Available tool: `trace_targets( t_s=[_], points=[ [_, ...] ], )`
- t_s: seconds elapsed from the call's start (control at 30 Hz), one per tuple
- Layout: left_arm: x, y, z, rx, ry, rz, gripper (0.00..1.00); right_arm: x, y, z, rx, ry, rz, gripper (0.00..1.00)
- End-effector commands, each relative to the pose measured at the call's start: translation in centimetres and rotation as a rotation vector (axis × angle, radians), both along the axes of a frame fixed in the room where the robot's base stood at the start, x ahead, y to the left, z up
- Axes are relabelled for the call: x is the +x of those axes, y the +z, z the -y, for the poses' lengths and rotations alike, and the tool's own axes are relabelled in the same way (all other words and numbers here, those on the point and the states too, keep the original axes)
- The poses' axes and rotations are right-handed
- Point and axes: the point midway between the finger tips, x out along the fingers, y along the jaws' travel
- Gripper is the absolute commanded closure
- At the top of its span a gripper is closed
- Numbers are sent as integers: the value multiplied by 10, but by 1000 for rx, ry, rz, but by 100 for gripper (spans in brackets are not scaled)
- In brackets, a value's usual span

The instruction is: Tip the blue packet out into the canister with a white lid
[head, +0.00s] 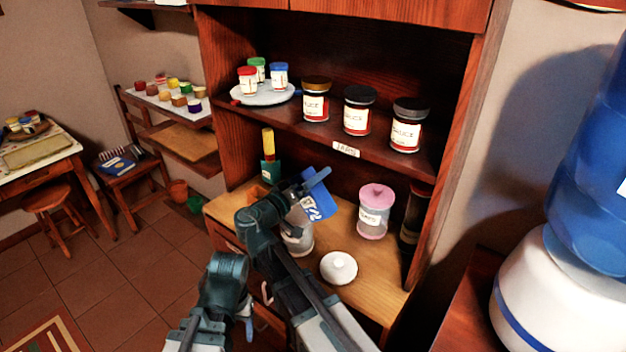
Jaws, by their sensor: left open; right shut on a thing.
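The blue packet (319,204) is held by my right gripper (318,181) above the wooden counter, tilted, with its lower part over a clear canister. That canister (299,242) stands on the counter, partly hidden behind my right arm; its mouth and contents cannot be made out. A white lid with a knob (339,267) lies on the counter to its right, apart from it. My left gripper (256,312) is low in front of the counter, left of my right arm, open, with nothing seen in it.
A pink-lidded canister (374,212) stands right of the open one, and a dark jar (414,218) by the cabinet's right side. A green bottle with a yellow top (269,158) stands at the back left. The shelf above (346,149) holds sauce jars and a plate of small jars.

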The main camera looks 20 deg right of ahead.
Motion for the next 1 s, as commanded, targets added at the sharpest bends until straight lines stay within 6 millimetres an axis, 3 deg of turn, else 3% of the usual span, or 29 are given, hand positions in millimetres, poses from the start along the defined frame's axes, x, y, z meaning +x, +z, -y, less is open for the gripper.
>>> trace_targets(
  t_s=[0.1, 0.5, 1.0],
  points=[
    [0, 15, 0, 0, 0, 0, 33, 1, 16, -1, 98, 1, 134, 77],
    [0, 43, 0, 0, 0, 0, 33, 8, 43, -6, 377, 1, 511, 77],
    [0, 46, 0, 0, 0, 0, 33, 9, 46, -7, 441, 1, 598, 77]
  ],
)
